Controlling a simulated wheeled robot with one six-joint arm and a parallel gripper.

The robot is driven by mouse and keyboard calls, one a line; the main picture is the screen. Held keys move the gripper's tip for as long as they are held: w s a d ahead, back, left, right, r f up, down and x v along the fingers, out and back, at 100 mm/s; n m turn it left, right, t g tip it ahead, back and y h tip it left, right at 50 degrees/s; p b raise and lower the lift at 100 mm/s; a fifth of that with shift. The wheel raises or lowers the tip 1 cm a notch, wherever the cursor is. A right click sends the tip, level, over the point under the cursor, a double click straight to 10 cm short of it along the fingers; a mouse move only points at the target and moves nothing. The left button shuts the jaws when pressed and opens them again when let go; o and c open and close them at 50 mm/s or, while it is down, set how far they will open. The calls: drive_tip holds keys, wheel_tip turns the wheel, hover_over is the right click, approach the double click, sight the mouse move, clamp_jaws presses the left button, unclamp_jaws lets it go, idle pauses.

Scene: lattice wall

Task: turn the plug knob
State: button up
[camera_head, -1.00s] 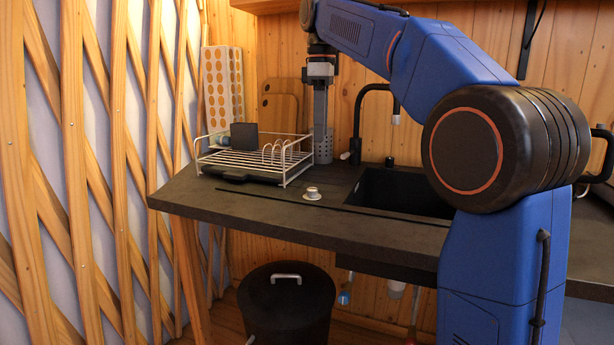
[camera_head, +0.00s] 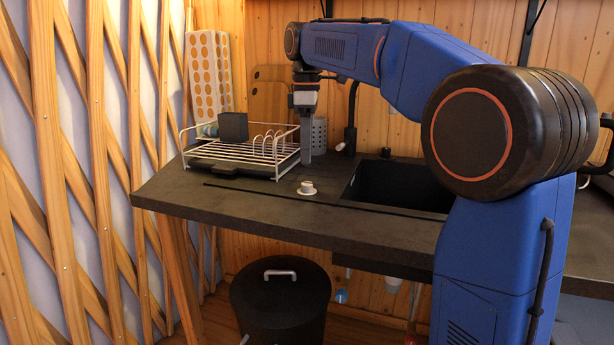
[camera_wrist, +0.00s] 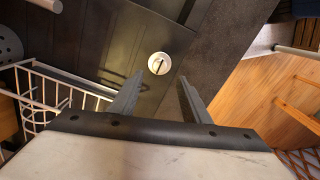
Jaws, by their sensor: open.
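The plug knob (camera_head: 307,187) is a small whitish round knob on a wider base. It sits on the dark worktop, left of the sink, near a long dark groove. In the wrist view the knob (camera_wrist: 159,63) is a pale disc with a bar across its top. It lies beyond my fingertips. My gripper (camera_head: 305,160) points down above the worktop, behind the knob in the head view. In the wrist view my gripper (camera_wrist: 162,88) shows two separate fingers with nothing between them.
A white wire dish rack (camera_head: 240,152) with a dark block (camera_head: 233,127) stands left of my gripper. A black sink (camera_head: 400,188) and a black tap (camera_head: 351,118) are to the right. The worktop (camera_head: 250,208) is clear around the knob. A lidded black bin (camera_head: 281,310) stands below.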

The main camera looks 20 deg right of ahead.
sight(307, 183)
wheel_tip(307, 183, down, 8)
drive_tip(key=shift+r, duration=0.2)
drive_tip(key=c, duration=1)
